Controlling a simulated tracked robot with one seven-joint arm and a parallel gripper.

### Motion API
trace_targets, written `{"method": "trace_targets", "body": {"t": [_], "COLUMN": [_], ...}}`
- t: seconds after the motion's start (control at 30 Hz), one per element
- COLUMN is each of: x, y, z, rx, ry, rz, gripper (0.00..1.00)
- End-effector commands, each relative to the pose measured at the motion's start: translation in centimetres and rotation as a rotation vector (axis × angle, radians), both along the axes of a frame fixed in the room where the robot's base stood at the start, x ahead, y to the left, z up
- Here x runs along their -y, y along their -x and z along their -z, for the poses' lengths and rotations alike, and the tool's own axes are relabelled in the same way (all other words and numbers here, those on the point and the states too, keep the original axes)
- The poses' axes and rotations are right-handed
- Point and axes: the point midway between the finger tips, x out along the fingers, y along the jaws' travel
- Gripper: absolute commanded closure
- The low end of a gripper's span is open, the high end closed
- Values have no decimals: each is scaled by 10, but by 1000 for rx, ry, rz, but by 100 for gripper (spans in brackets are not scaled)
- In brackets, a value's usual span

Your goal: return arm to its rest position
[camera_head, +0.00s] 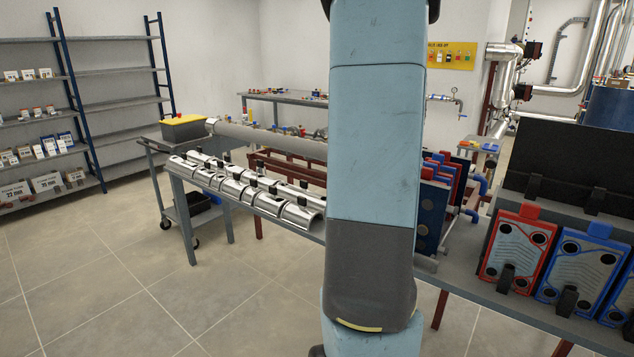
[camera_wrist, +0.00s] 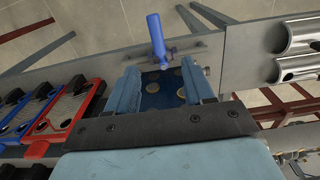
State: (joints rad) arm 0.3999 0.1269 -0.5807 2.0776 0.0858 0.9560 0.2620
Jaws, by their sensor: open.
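My arm (camera_head: 372,150) stands upright across the middle of the head view, and its gripper is out of that view. In the wrist view, my gripper (camera_wrist: 160,72) has its two blue fingers spread apart, with nothing held between them. A dark blue plate with round holes (camera_wrist: 163,84) shows in the gap between the fingers, beyond them. A blue pipe or handle (camera_wrist: 157,38) sticks out past that plate. How far the fingers are from the plate is hard to tell.
Red and blue framed plates (camera_head: 516,248) lean in a rack on the bench at right. Silver half-pipe covers (camera_head: 243,190) lie on the bench at left. A cart with a yellow-lidded box (camera_head: 184,127) and shelves (camera_head: 115,75) stand further left. The floor (camera_head: 110,290) at front left is clear.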

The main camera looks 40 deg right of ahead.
Motion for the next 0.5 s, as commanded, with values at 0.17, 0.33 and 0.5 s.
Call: {"method": "trace_targets", "body": {"t": [0.17, 0.33, 0.5], "x": [0, -18, -69], "y": [0, -8, -26], "z": [0, -8, -30], "rx": [0, 25, 91], "ry": [0, 1, 9], "rz": [0, -51, -201], "gripper": [48, 48, 48]}}
